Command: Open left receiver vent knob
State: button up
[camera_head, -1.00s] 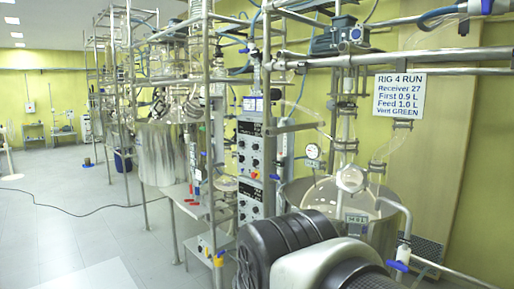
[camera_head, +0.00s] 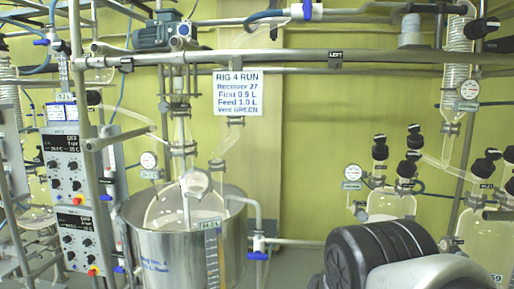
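My arm's black and grey links cover the lower right, in front of the flask's lower parts. My gripper is not in view.
A steel reactor vessel (camera_head: 165,255) stands left of centre. A sign (camera_head: 238,92) reads RIG 4 RUN and "Vent GREEN". Control boxes (camera_head: 67,165) are at left. More glassware with black knobs (camera_head: 484,168) stands at the right edge. Metal rails (camera_head: 280,57) cross above.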

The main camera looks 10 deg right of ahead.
aim_at(378, 140)
jog(key=z, duration=1.05)
